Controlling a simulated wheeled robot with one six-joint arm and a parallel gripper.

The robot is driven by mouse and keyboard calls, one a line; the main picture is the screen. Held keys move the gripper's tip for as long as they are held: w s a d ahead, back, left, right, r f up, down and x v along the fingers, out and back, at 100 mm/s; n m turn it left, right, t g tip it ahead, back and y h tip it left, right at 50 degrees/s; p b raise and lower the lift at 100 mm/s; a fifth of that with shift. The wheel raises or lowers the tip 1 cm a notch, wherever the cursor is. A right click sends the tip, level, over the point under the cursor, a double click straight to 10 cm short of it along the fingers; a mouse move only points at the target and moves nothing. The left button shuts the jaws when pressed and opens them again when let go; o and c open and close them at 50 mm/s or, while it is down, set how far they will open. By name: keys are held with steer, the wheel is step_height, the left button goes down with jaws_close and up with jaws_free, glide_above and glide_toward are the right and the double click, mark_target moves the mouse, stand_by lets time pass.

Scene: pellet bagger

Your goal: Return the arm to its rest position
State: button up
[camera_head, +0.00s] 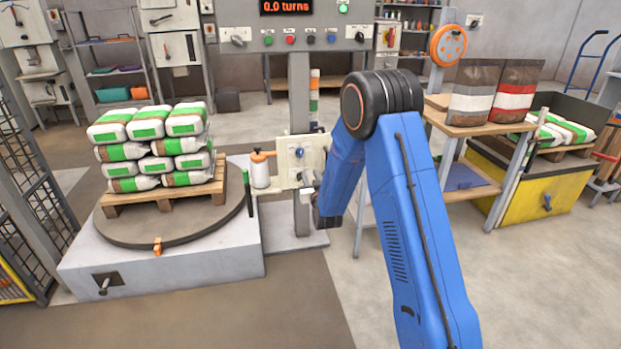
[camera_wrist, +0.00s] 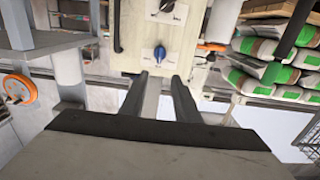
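My blue arm (camera_head: 410,210) reaches forward, bends at a dark joint and comes down in front of a small cream control panel (camera_head: 312,150) on the grey post. In the wrist view, which looks upside down, my gripper (camera_wrist: 160,77) has its two grey fingers apart, with nothing held between them. The fingers point at the cream panel (camera_wrist: 130,45). A blue knob (camera_wrist: 160,54) lies just beyond the tips and another dark knob (camera_wrist: 167,6) lies farther off. I cannot tell the exact gap to the panel. In the head view my forearm and wrist hide most of the gripper.
A white film roll with an orange top (camera_head: 260,170) stands left of the panel. A turntable (camera_head: 170,228) carries a pallet of stacked bags (camera_head: 135,150). A wooden bench (camera_head: 465,125) with two bags stands right of my arm. The floor at front right is clear.

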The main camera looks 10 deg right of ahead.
steer(key=s+d+r+g, duration=0.2)
steer(key=s+r+g, duration=0.1)
steer(key=s+r, duration=0.65)
steer(key=s+d+r+g, duration=0.1)
steer(key=s+r+g, duration=0.35)
steer(key=s, duration=0.75)
steer(key=s+d+g, duration=0.2)
steer(key=s, duration=1.8)
steer(key=s+d+r+g, duration=0.1)
steer(key=s+d+g, duration=0.1)
steer(key=s, duration=1.7)
steer(key=shift+s+r+g, duration=0.2)
steer(key=shift+s+g, duration=0.15)
steer(key=shift+g, duration=0.5)
